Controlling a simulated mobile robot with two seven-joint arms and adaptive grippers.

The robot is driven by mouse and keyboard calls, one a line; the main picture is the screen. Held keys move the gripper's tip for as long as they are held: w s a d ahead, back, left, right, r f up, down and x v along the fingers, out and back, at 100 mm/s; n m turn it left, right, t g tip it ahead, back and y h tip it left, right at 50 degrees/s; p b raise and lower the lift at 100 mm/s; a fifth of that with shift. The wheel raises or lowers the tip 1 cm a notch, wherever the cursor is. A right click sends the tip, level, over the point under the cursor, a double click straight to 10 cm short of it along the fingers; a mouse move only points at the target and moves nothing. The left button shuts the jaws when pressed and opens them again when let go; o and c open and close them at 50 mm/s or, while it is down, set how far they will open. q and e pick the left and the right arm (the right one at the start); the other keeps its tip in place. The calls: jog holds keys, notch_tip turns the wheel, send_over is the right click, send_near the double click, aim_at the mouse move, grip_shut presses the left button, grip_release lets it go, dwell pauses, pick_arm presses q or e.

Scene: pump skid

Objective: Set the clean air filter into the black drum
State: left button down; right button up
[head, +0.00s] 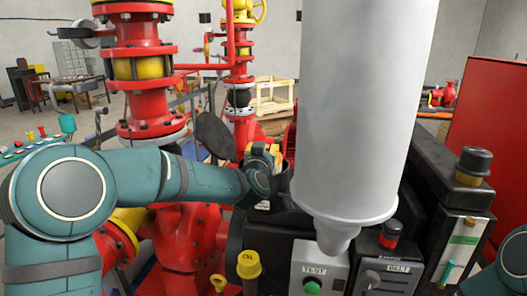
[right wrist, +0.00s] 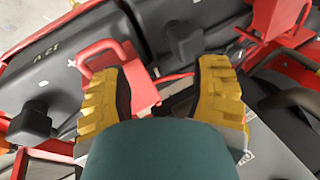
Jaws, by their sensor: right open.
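My left gripper (head: 262,160) is at the centre of the head view, with yellow fingers at the end of the teal arm. It is over the dark drum-like opening (head: 284,178), partly hidden by the arm; I cannot tell whether the fingers hold anything. A dark round disc (head: 215,135), like a lid, stands tilted to its left. I cannot make out the clean air filter for sure. My right gripper (right wrist: 165,100) shows in the right wrist view, open, with its yellow fingers apart above black and red parts. A red handle (right wrist: 105,62) is beside its left finger.
A large pale grey cylinder (head: 362,100) with a tapered lower end blocks the head view right of centre. Below it are a TEST box (head: 318,270) with a green button and a BELT box (head: 384,272). Red piping (head: 140,60) stands at the left.

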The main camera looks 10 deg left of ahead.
pick_arm(q)
jog(key=shift+s, duration=0.1)
jog(key=shift+f+b, duration=0.55)
jog(key=shift+b, duration=0.05)
